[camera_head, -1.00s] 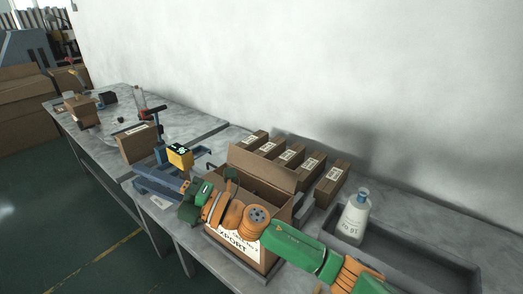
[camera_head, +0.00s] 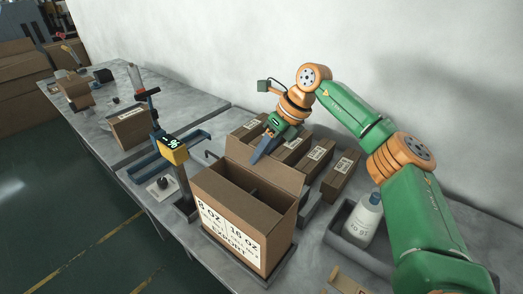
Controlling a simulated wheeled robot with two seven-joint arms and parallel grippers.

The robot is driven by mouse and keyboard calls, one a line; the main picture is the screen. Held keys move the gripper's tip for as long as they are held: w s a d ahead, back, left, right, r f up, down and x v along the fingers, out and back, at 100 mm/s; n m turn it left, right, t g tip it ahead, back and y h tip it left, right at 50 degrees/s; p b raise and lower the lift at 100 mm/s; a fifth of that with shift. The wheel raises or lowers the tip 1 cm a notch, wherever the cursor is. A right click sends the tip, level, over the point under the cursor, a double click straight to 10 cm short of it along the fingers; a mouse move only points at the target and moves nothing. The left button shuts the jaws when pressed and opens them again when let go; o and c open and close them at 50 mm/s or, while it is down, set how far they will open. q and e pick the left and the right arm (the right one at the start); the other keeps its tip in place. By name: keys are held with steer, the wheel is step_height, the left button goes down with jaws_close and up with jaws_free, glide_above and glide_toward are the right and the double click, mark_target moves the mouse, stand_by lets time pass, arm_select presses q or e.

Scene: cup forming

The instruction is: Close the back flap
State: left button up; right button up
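The open brown carton (camera_head: 240,218), with a printed white label on its front, stands on a grey platform at the table's front. Its back flap (camera_head: 283,176) stands up, leaning slightly backward. Dark dividers show inside the carton. My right gripper (camera_head: 260,153) reaches over from the right, pointing down, and its fingertips overlap the flap's top edge. I cannot tell whether they touch the flap or how far apart the fingers are. My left gripper is not in view.
Several small labelled boxes (camera_head: 341,175) stand in a row behind the carton. A white bottle (camera_head: 363,219) stands in a grey tray to the right. A scanner-like yellow device (camera_head: 173,151) on a post stands to the left. A wall rises behind.

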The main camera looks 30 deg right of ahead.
steer(key=shift+w+d+f, duration=0.15)
steer(key=shift+w+f, duration=0.15)
steer(key=shift+s+r, duration=0.1)
steer(key=shift+s, duration=0.05)
jaws_close()
stand_by(1.1)
